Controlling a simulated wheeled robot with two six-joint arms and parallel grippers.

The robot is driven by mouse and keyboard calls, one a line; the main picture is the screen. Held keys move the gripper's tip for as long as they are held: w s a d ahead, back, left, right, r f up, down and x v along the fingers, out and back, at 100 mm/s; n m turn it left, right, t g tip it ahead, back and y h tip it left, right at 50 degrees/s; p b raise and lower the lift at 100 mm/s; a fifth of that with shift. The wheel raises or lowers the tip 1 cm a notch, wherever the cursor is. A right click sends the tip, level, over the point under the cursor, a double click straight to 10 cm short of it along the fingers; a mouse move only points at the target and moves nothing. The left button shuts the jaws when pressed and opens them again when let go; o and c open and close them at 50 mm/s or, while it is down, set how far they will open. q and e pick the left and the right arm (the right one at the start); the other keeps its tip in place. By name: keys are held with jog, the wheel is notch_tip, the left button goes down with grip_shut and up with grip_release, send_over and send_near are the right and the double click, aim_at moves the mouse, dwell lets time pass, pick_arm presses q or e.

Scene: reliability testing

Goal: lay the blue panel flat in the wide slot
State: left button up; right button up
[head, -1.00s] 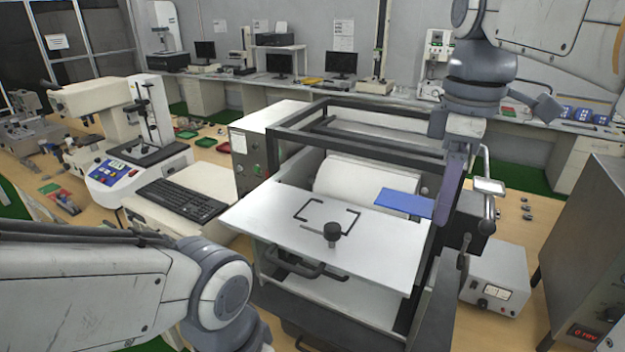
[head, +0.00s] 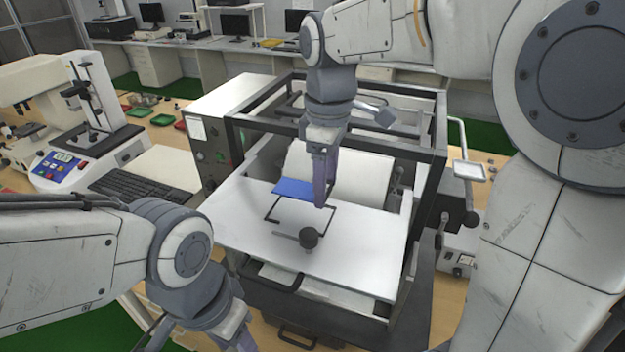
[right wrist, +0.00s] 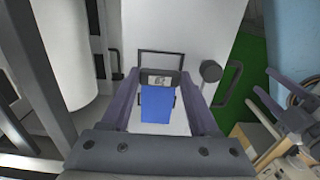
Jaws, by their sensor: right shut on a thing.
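The blue panel (head: 293,189) is held in my right gripper (head: 325,203), over the back part of the white plate. In the right wrist view the panel (right wrist: 157,104) lies between the two purple fingers. Black corner brackets (head: 268,213) on the plate mark a rectangular outline; I take this as the wide slot. The panel hides part of its back side. Whether the panel touches the plate cannot be told. My left gripper (right wrist: 262,82) shows at the right of the right wrist view, its fingers apart and empty.
A black knob (head: 309,237) stands on the plate just in front of the brackets. A dark frame (head: 408,155) and a white roller (head: 362,180) are behind the plate. A lever (head: 465,205) rises at the right.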

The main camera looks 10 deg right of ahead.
aim_at(322, 220)
jog(key=shift+w+a+f, duration=0.1)
jog(key=shift+a+f, duration=0.15)
notch_tip(322, 220, down, 4)
jog(key=shift+r+p, duration=0.1)
jog(key=shift+p, duration=0.55)
jog(key=shift+f+b, duration=0.45)
jog(key=shift+f, duration=0.25)
jog(key=o, duration=1.3)
jog(key=shift+o, duration=0.2)
jog(key=shift+r, duration=0.15)
